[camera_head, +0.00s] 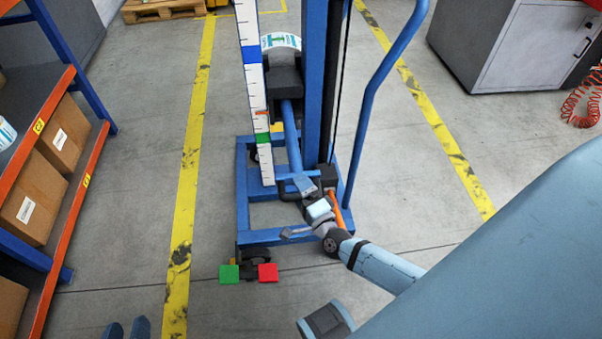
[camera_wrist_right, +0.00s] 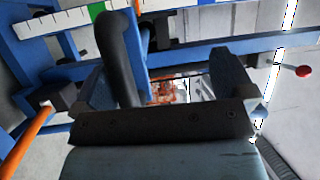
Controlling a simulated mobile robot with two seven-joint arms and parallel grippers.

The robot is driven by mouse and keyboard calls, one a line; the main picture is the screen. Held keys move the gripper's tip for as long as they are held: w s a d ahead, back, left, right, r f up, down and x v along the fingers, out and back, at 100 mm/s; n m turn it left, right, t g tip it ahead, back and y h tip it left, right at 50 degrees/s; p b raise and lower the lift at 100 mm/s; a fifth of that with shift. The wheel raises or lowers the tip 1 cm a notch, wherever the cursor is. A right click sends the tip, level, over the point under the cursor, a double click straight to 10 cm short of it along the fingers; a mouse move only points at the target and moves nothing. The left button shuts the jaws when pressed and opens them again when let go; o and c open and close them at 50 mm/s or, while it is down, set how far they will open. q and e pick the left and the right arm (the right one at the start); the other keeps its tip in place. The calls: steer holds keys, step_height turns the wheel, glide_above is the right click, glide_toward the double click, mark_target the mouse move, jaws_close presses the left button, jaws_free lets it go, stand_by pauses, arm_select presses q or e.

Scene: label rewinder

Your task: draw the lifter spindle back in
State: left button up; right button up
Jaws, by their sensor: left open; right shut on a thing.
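The blue lifter (camera_head: 326,90) stands upright on its floor frame. A black block (camera_head: 286,80) sits beside its mast, with a white label roll (camera_head: 281,41) behind. A blue round bar (camera_head: 291,135) slopes down from the block; I cannot tell surely whether it is the spindle. My left gripper (camera_head: 126,330) is open and empty at the bottom left edge.
An orange bar (camera_head: 341,213) is beside the right gripper. Green (camera_head: 229,273) and red (camera_head: 268,272) pads stick out at the frame's front. A rack with cartons (camera_head: 36,195) stands left, a grey cabinet (camera_head: 525,45) back right. Floor between is clear.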

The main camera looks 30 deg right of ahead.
steer(key=shift+w+d+r, duration=0.1)
steer(key=shift+d+r, duration=0.05)
steer(key=shift+r, duration=0.65)
steer(key=shift+s+f, duration=0.2)
steer(key=shift+s, duration=0.65)
steer(key=shift+s+f, duration=0.15)
steer(key=shift+s, duration=0.65)
steer(key=shift+s+a+r+t, duration=0.15)
steer(key=shift+s, duration=0.35)
steer(key=shift+s+a+r+t, duration=0.1)
steer(key=shift+s+r+t, duration=0.05)
steer(key=shift+s, duration=0.3)
steer(key=c, duration=0.6)
arm_select(q)
steer(key=shift+s+r, duration=0.15)
steer(key=shift+r, duration=0.25)
arm_select(e)
steer(key=s+f, duration=0.1)
steer(key=s, duration=0.2)
steer(key=s+f, duration=0.1)
steer(key=s, duration=0.3)
steer(key=s+f, duration=0.1)
steer(key=s, duration=0.3)
steer(key=shift+a, duration=0.35)
arm_select(q)
steer(key=shift+r+p, duration=0.1)
steer(key=shift+p, duration=0.25)
